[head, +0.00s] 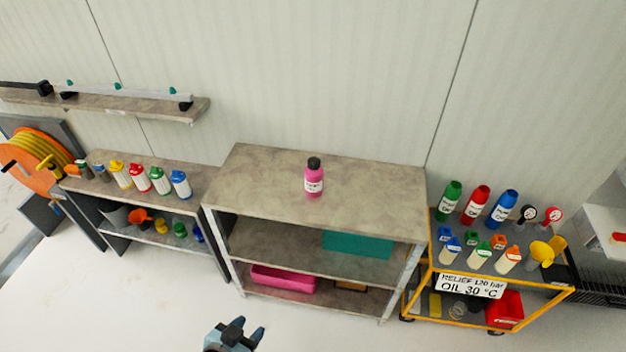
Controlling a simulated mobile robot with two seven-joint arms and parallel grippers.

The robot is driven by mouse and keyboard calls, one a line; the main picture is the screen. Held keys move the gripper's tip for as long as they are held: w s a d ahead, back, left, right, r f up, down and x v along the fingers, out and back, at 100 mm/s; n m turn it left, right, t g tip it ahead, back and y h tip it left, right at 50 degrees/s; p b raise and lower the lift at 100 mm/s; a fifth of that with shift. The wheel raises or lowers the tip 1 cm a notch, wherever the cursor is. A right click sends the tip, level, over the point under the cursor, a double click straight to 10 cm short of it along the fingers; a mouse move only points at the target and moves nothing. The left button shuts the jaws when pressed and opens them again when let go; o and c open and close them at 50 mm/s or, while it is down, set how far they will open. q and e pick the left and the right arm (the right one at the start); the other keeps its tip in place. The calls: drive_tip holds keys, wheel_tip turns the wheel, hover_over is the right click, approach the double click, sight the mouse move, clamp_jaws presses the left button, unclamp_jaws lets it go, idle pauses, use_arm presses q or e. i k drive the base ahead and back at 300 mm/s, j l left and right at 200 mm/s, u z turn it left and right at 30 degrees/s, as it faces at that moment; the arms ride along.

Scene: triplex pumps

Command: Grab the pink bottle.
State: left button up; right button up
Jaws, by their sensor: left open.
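The pink bottle (314,180) has a dark cap and a white label. It stands upright on the top of the middle shelf unit (260,178), with bare surface around it. My left gripper (250,331) shows at the bottom edge of the head view, below and to the left of the bottle. It is open and empty, well apart from the bottle and in front of the shelf unit. My right gripper is not in view.
A lower shelf (205,180) with several coloured bottles stands at left, beside an orange hose reel (35,160). An orange-framed cart (490,325) with bottles and gauges stands at right. The lower shelves hold a pink bin (284,280) and a teal box (357,244). Floor in front is clear.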

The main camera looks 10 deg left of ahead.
sight(313, 179)
drive_tip(key=i+j+z, duration=0.15)
drive_tip(key=j, duration=0.65)
drive_tip(key=i+j+z, duration=0.2)
drive_tip(key=j, duration=0.55)
drive_tip(key=j+z, duration=0.15)
drive_tip(key=j, duration=0.65)
